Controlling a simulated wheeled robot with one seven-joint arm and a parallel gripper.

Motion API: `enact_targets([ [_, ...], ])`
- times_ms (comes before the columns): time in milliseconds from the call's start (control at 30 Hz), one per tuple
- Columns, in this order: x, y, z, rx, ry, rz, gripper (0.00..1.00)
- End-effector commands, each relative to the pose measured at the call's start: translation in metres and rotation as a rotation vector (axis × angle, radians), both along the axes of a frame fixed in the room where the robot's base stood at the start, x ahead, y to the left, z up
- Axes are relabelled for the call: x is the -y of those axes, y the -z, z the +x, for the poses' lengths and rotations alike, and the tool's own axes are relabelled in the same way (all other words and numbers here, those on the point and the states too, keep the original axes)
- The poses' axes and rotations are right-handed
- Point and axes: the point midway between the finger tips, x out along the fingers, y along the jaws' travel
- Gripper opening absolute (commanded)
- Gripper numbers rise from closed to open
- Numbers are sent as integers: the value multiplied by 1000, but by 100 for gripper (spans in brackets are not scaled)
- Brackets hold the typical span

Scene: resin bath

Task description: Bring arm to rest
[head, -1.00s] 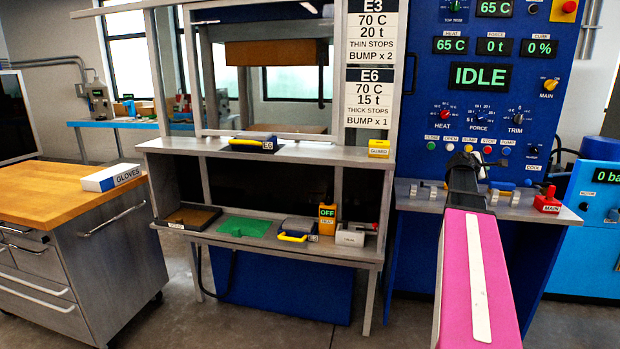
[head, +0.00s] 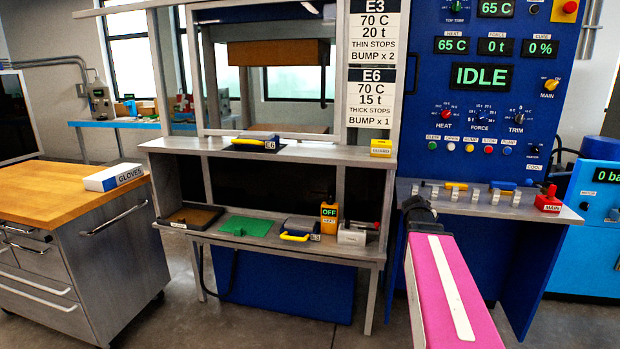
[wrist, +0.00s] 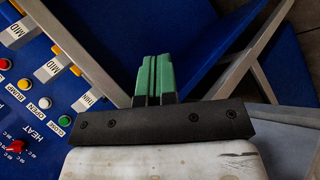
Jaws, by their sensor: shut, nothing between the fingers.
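My arm shows in the head view as a pink link with a white stripe, reaching up from the bottom right toward the press console (head: 470,130). Its dark far end is in front of the console's shelf, and my fingers cannot be made out there. In the wrist view my gripper (wrist: 154,78) shows as two green fingers side by side, shut with nothing between them. Beyond the fingers are blue panels and grey frame bars, apart from the fingers as far as I can tell.
Left of my arm is the press bench (head: 290,252) with an E6 block (head: 262,145) and trays. A wooden-topped cabinet (head: 60,190) stands at far left. Floor between cabinet and bench is clear.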

Motion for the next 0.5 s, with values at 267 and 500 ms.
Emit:
enact_targets([
  [267,-131,110,-81,-88,230,417,0],
  [500,-218,165,-155,-220,452,661,0],
])
